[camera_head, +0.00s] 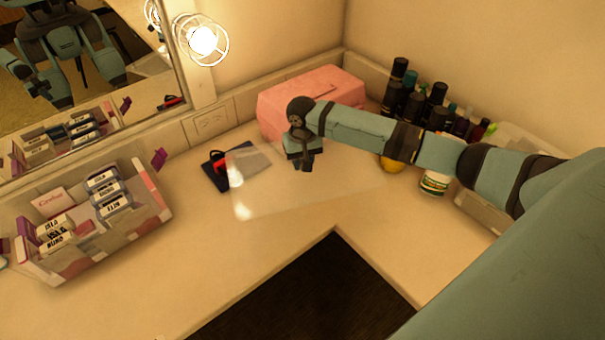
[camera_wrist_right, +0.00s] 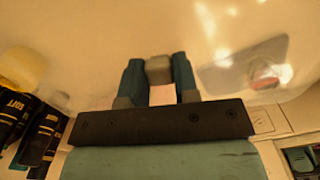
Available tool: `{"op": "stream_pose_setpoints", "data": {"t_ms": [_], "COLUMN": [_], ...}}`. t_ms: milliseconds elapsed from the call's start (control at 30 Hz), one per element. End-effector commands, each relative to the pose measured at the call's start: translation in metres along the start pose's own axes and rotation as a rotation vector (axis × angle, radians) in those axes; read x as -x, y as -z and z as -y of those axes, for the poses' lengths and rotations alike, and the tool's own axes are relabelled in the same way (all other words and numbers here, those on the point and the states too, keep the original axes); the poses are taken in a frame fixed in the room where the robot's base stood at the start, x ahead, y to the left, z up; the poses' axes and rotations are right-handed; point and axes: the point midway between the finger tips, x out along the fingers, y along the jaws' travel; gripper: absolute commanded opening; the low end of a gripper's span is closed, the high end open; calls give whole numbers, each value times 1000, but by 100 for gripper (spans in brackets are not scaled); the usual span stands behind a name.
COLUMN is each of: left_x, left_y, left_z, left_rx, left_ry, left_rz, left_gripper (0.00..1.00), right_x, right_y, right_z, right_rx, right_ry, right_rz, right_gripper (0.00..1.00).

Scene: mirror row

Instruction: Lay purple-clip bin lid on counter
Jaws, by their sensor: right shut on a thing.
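The clear lid (camera_head: 250,200) shows in the head view as a see-through sheet over the middle of the counter (camera_head: 200,260). My right gripper (camera_head: 304,165) is shut on the lid's small knob, and the knob (camera_wrist_right: 159,69) sits between the fingers in the wrist view. The lid (camera_wrist_right: 110,40) fills most of the upper wrist view. I cannot tell if its underside touches the counter. The bin with purple clips (camera_head: 150,195) stands open at the left, with labelled boxes inside. My left gripper is not directly in view.
A dark pouch with a red item (camera_head: 222,170) lies partly under the lid's far left edge in the picture. A pink box (camera_head: 300,95), dark bottles (camera_head: 410,95), a yellow object (camera_head: 391,164) and a jar (camera_head: 434,181) stand behind or beside my arm. The front counter is clear.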

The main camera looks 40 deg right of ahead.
Motion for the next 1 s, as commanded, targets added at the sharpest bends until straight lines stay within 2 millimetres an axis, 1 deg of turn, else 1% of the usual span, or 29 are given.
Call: {"op": "stream_pose_setpoints", "data": {"t_ms": [33, 267, 400, 500, 767, 1000], "left_x": [0, -1, -1, -1, 0, 1], "left_y": [-1, -5, -4, -3, 0, 3], "left_z": [0, 0, 0, 0, 0, 0], "left_rx": [0, 0, 0, 0, 1, 1], "left_ry": [0, 1, 1, 1, 1, 1], "left_rz": [2, 9, 8, 6, -1, -1], "left_gripper": [0, 0, 0, 0, 0, 0], "right_x": [-6, -23, -44, -55, -56, -63], "right_y": [0, 0, 0, 0, 0, 0], "right_z": [0, 0, 1, 0, 0, 0], "right_rx": [0, 0, 0, 0, 0, 0], "right_ry": [0, 0, 0, 0, 1, 0], "right_rz": [1, 0, 1, -1, -2, 1], "right_gripper": [1, 1, 1, 1, 1, 1]}}
